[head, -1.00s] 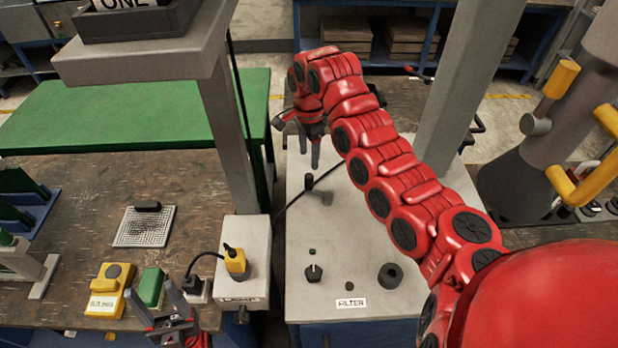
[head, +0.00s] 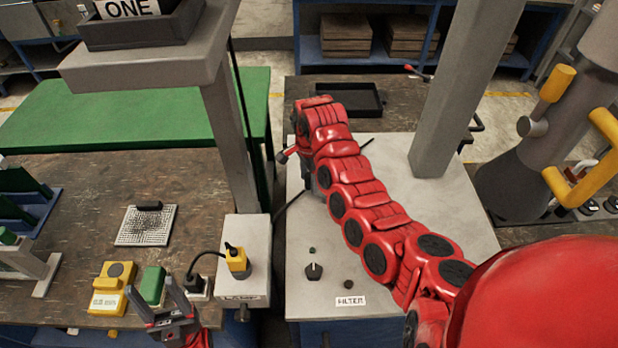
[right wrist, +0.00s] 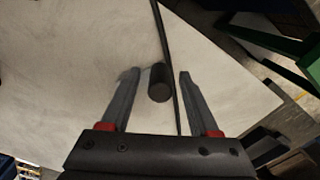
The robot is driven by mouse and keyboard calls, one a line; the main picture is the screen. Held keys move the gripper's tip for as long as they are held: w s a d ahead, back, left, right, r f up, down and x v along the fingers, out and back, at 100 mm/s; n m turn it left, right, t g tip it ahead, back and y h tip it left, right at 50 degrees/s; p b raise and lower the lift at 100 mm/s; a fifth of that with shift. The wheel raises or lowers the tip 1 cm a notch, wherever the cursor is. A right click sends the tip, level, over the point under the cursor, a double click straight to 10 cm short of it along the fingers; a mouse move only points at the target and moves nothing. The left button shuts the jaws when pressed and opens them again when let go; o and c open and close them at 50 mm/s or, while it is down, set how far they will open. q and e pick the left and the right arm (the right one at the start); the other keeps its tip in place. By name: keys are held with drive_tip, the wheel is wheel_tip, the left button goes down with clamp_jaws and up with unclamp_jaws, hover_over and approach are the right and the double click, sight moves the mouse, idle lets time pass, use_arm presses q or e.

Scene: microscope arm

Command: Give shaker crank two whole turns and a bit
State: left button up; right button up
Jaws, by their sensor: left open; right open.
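A short dark upright peg (right wrist: 160,84), which looks like the crank's handle, stands on the pale top of the box labelled FILTER (head: 310,295). In the right wrist view it is between the two fingers of my right gripper (right wrist: 158,79), with a gap on the right side; contact on the left is unclear. My right gripper is open. In the head view my right arm hides the peg and most of that gripper (head: 298,168). My left gripper (head: 178,296) is open and empty at the front left, by the green block (head: 152,286).
A thin dark cable (right wrist: 168,50) runs past the peg. A grey post (head: 458,90) rises at the box's back right. A lamp box (head: 245,278) with a yellow switch stands left of it. A black tray (head: 350,98) lies behind. A microscope-like column with yellow handles (head: 590,160) stands right.

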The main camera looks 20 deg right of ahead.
clamp_jaws()
idle(1.3)
